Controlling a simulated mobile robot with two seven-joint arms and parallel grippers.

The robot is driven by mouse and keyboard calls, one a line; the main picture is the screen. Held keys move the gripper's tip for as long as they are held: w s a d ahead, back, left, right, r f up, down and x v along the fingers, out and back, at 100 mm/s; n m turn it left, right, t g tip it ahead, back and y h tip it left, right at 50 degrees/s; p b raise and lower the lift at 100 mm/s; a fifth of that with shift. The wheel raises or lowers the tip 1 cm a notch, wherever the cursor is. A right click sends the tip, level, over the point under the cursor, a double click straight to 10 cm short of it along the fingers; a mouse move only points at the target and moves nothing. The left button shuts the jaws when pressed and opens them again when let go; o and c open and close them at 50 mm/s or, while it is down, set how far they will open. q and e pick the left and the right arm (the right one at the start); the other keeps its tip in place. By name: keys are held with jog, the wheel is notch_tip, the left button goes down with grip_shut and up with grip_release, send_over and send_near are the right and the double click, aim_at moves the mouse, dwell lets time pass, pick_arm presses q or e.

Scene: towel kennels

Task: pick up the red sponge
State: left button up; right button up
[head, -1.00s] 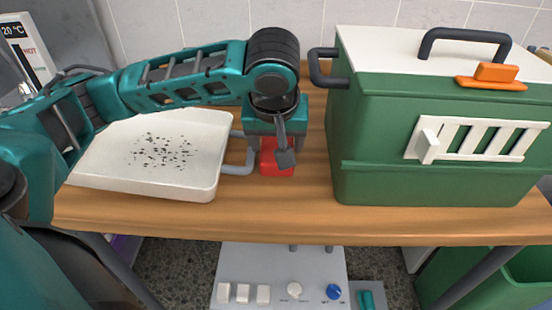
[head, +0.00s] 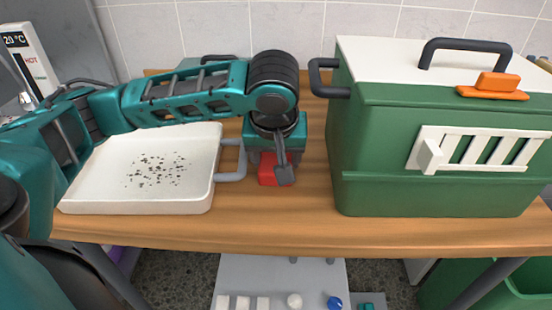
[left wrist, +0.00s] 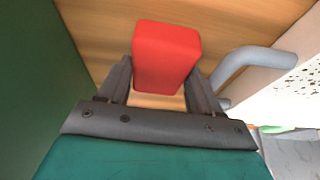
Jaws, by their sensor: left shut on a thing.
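The red sponge (head: 267,171) is a small red block between the white tray and the green kennel. In the head view my left gripper (head: 272,165) is above it, pointing down, and hides part of it. In the left wrist view the sponge (left wrist: 166,57) sits between the two dark fingers (left wrist: 160,85), which touch its sides. The left gripper is shut on the sponge. I cannot tell whether the sponge is clear of the table. My right gripper is not in view.
A white tray (head: 100,190) with dark specks and a grey handle (head: 232,160) lies close on the left. A green kennel (head: 375,195) with a white lid, dark handles and an orange latch stands on the right. Bare wooden table (head: 300,232) shows in front.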

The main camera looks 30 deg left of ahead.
aim_at(276, 160)
pick_arm(q)
jog(key=shift+r, duration=0.55)
notch_tip(276, 160, up, 19)
jog(key=p, duration=0.8)
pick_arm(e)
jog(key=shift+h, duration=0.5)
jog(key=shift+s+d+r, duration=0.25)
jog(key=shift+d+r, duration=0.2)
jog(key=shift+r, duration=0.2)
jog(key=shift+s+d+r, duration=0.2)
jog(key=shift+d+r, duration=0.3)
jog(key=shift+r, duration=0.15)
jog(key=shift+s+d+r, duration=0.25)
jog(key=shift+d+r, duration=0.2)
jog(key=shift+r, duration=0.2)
